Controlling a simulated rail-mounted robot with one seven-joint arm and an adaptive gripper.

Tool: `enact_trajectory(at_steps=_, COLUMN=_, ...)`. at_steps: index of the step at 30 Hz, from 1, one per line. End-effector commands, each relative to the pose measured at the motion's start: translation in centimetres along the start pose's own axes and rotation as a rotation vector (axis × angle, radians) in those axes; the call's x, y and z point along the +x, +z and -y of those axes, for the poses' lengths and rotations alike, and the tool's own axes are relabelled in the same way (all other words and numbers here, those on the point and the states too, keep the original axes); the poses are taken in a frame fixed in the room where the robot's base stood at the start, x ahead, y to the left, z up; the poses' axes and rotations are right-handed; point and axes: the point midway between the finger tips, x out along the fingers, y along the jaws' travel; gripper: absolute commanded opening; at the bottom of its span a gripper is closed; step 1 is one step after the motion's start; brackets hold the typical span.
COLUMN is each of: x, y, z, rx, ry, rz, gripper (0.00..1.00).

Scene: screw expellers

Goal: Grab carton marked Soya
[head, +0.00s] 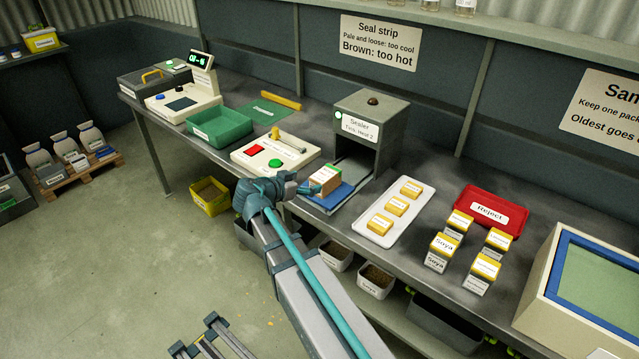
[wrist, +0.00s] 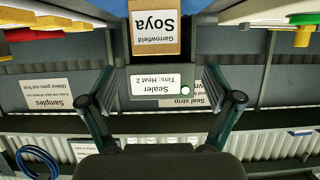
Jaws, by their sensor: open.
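A brown carton (head: 325,178) with a white label stands on the blue plate (head: 332,198) at the mouth of the grey sealer (head: 368,128). In the wrist view, which is upside down, the carton (wrist: 155,28) reads "Garrowfield Soya" and lies ahead, past the fingertips. My gripper (head: 303,189) is open and empty, just left of the carton in the head view. Its two spread fingers (wrist: 158,76) show in the wrist view with a gap between them. Another carton marked Soya (head: 442,249), with a yellow top, stands farther right among several similar cartons.
A white tray (head: 373,233) with several small yellow packs lies right of the sealer. A red Reject tray (head: 488,211) is behind the yellow-topped cartons. A white panel with red and green buttons (head: 272,156) and a green bin (head: 219,126) are to the left.

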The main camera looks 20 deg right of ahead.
Motion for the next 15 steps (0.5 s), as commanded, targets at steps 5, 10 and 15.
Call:
enact_trajectory(at_steps=5, x=2.4, y=-0.3, z=0.0, rx=0.000, ry=0.003, rz=0.001, gripper=0.90)
enact_trajectory(at_steps=10, x=4.5, y=-0.2, z=0.0, rx=-0.002, ry=0.003, rz=0.001, gripper=0.90)
enact_trajectory(at_steps=15, x=5.3, y=-0.2, z=0.0, rx=-0.001, ry=0.001, rz=0.001, gripper=0.90)
